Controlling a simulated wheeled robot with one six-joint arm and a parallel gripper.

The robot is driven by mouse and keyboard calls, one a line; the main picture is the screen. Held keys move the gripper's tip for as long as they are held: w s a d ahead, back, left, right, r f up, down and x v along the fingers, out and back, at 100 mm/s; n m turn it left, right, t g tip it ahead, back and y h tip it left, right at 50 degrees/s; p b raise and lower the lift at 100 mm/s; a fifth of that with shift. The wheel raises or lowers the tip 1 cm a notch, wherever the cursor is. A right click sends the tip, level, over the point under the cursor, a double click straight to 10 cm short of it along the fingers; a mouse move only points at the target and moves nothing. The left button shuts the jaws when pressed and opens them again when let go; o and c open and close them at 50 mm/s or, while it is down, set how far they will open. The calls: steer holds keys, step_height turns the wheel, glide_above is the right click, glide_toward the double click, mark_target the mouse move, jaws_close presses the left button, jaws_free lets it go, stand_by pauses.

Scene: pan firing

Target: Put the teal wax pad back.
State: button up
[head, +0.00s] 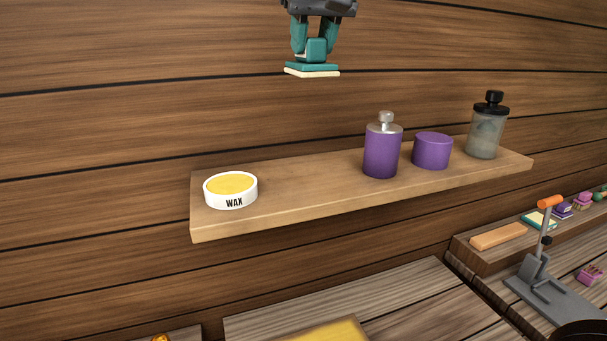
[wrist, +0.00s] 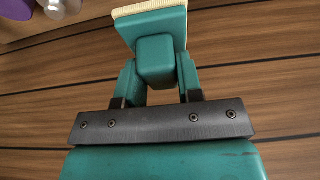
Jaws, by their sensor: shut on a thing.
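The teal wax pad (head: 312,68) has a teal back with a grip block and a cream underside. In the wrist view the pad (wrist: 155,48) sits between the fingers of my gripper (wrist: 158,80). A round white tin marked WAX (head: 231,190), with yellow wax inside, stands open at the left end of the shelf, below and left of the pad.
The wooden shelf (head: 300,190) also bears a purple bottle (head: 382,150), a purple jar (head: 432,151) and a clear bottle with black cap (head: 484,130). Its middle is free. At lower right, a lower ledge (head: 470,258) holds several small items beside a grey lever stand (head: 540,270).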

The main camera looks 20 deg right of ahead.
steer(key=shift+w+r, duration=0.2)
steer(key=shift+r, duration=0.05)
steer(key=shift+d, duration=0.1)
steer(key=shift+f+b, duration=1.85)
steer(key=shift+f, duration=7.95)
steer(key=shift+f, duration=0.15)
steer(key=o, duration=0.9)
